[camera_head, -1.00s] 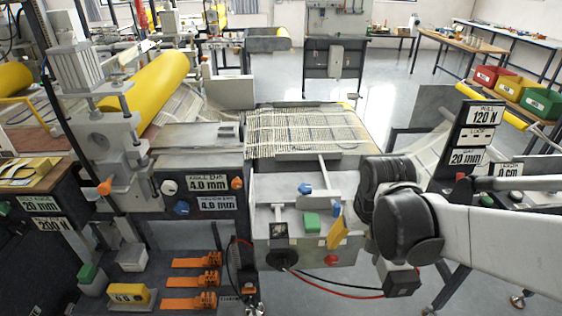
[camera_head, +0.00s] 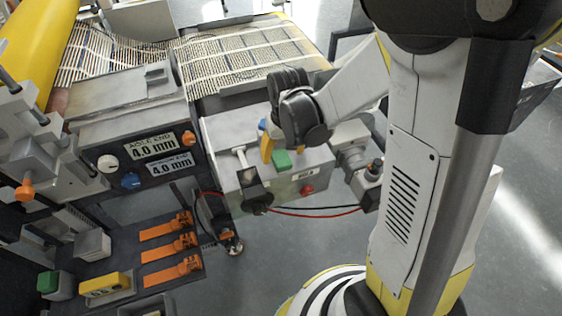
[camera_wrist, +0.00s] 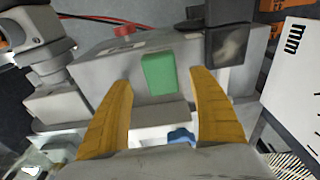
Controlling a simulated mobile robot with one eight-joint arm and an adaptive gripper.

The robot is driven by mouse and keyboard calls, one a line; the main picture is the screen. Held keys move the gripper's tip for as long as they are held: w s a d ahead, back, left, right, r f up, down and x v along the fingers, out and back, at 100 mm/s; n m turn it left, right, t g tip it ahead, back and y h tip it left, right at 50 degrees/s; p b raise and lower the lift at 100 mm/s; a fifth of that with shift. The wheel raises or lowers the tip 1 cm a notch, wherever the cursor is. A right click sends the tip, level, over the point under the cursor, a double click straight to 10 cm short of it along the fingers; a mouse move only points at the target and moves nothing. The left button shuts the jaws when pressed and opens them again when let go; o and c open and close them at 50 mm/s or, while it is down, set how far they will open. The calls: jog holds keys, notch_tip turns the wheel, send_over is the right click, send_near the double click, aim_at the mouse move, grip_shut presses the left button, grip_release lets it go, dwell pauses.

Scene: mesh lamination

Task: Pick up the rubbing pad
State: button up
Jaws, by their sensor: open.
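My gripper (camera_head: 267,148) is over the grey control box in the head view. Its two yellow-brown fingers are spread and empty in the wrist view (camera_wrist: 160,78), with the green block on the box seen between them. No label marks the rubbing pad. Blocks stand on the dark lower shelf at the lower left, far from my gripper: a grey block with a green top (camera_head: 48,283), a yellow-topped block on a grey base (camera_head: 105,286), and a plain grey block (camera_head: 92,244). I cannot tell which is the pad.
The control box (camera_head: 225,150) carries a green block (camera_head: 282,160) and a red knob (camera_head: 307,189). Several orange clamps (camera_head: 170,250) lie on the shelf. A mesh (camera_head: 245,55) lies on the bed behind. Red and black cables hang below the box.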

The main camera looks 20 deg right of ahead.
aim_at(282, 158)
jog(key=f, duration=0.1)
jog(key=f+b, duration=0.1)
jog(key=f, duration=0.1)
jog(key=f+b, duration=0.1)
jog(key=shift+w+f, duration=0.2)
jog(key=shift+w, duration=0.05)
jog(key=shift+r, duration=0.15)
jog(key=shift+c, duration=0.9)
jog(key=c, duration=1.1)
notch_tip(282, 158, up, 10)
jog(key=p, duration=0.4)
jog(key=shift+p, duration=0.3)
